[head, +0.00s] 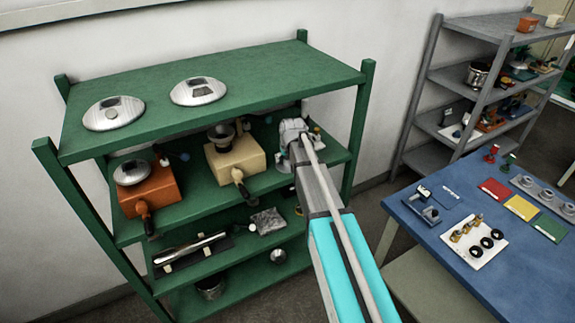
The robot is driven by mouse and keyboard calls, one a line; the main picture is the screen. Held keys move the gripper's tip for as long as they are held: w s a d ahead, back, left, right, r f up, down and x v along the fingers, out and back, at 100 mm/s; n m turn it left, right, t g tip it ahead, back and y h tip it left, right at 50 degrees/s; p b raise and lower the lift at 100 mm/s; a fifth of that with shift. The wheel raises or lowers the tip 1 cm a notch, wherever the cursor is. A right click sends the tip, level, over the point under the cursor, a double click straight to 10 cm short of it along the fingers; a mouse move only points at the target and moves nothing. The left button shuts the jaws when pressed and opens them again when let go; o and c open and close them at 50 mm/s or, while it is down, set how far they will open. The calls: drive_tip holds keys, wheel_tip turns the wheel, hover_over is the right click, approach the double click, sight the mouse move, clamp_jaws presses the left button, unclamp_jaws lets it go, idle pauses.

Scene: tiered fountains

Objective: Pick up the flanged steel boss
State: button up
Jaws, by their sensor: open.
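Two round silver domed pieces with wide rims, which look like flanged steel bosses, lie on the top shelf: one at the left (113,113) and one further right (199,91). A smaller silver dome (132,172) sits on an orange block (150,196) on the shelf below. I cannot tell which one the task names. My gripper (288,150) is open at the right end of that second shelf, beyond the cream block (236,160) and apart from all three domes. Its fingers are small and partly hidden by my arm.
The green shelf unit (270,67) has uprights at its corners. A dark cup-shaped piece (221,132) tops the cream block. Lower shelves hold a metal rod (190,248) and a small round piece (278,256). A blue table (440,250) with small parts and a grey rack (425,90) stand right.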

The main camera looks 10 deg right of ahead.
clamp_jaws()
idle(0.5)
drive_tip(key=shift+r, duration=0.15)
wheel_tip(320, 180, up, 3)
drive_tip(key=p, duration=0.2)
drive_tip(key=shift+f+p, duration=0.2)
drive_tip(key=shift+p, duration=0.2)
drive_tip(key=s+d+r+p, duration=0.4)
drive_tip(key=s+r+p, duration=0.6)
drive_tip(key=s, duration=0.3)
drive_tip(key=shift+s, duration=0.15)
